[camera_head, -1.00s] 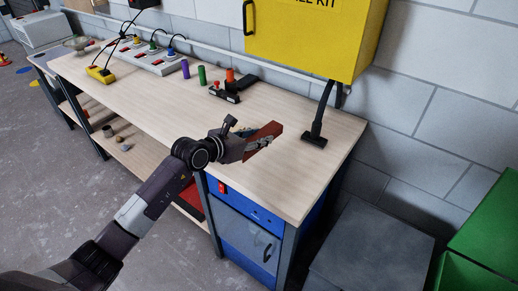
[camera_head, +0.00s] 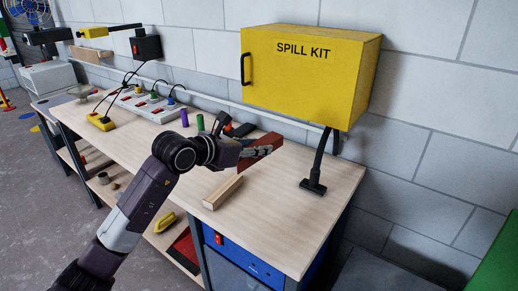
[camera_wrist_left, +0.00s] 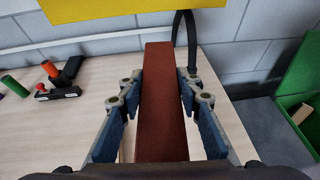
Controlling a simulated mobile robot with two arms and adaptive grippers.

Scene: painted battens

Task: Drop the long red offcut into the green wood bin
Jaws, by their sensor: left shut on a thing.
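The long red offcut (camera_head: 264,144) is in my left gripper (camera_head: 248,152), above the right part of the workbench (camera_head: 285,215). In the left wrist view the offcut (camera_wrist_left: 160,95) stands lengthwise between the two blue-padded fingers (camera_wrist_left: 157,105), which are shut on it. Its near end is hidden by the gripper body. The green wood bin (camera_head: 493,262) is cut off at the lower right of the head view, well apart from the gripper. The bin also shows at the right of the left wrist view (camera_wrist_left: 299,75), with a pale wood piece (camera_wrist_left: 302,114) in it. My right gripper is not in view.
A pale wood batten (camera_head: 223,192) lies on the bench below my left gripper. A black stand (camera_head: 313,186) rises near the bench's right end. A yellow spill kit box (camera_head: 300,75) hangs on the wall behind. Several small items and power strips lie farther left.

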